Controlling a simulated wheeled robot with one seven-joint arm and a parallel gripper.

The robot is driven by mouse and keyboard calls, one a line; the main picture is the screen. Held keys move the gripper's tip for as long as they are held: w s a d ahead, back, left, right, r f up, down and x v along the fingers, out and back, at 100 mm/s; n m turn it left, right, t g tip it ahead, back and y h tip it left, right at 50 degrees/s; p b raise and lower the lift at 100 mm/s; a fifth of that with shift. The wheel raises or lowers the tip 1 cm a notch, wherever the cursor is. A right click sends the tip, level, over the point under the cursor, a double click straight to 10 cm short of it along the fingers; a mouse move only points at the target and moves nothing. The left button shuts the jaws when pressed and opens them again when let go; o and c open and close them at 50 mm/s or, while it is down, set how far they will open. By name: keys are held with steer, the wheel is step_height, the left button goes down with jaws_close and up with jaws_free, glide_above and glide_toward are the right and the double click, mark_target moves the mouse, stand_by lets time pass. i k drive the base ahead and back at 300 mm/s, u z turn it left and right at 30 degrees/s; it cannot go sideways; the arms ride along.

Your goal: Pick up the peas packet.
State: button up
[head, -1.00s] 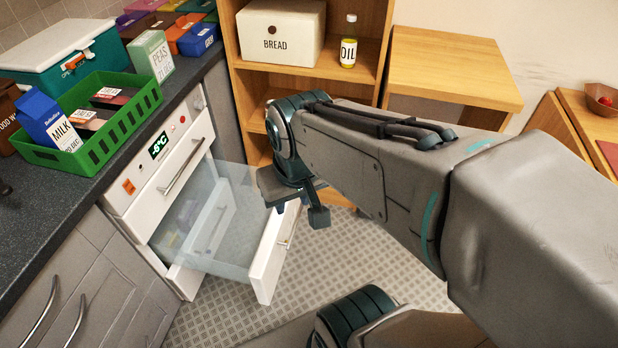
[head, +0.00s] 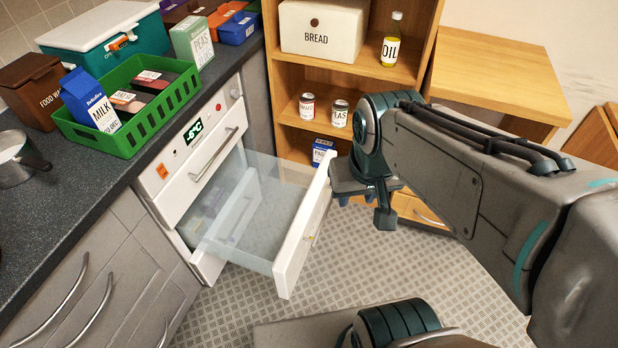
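The peas packet (head: 194,41) is a pale green upright box marked PEAS. It stands on the dark worktop at the back left, just behind the green crate. My gripper (head: 366,207) hangs pointing down at the end of my arm, right of the open drawer and well away from the packet. Its fingers look apart, with nothing seen between them. The far side of the packet is hidden.
The green crate (head: 129,143) holds a milk carton (head: 92,102) and dark packs. A freezer drawer (head: 304,240) stands pulled out below the worktop. A shelf unit (head: 352,68) holds a bread box, oil and cans, including a PEAS can (head: 340,114). Patterned floor is clear right of the drawer.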

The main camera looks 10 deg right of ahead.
mark_target(191, 37)
steer(key=u, duration=0.4)
steer(key=k, duration=0.55)
steer(key=u, duration=1.2)
steer(key=i, duration=0.85)
steer(key=z, duration=0.6)
steer(key=i, duration=0.8)
steer(key=z, duration=0.8)
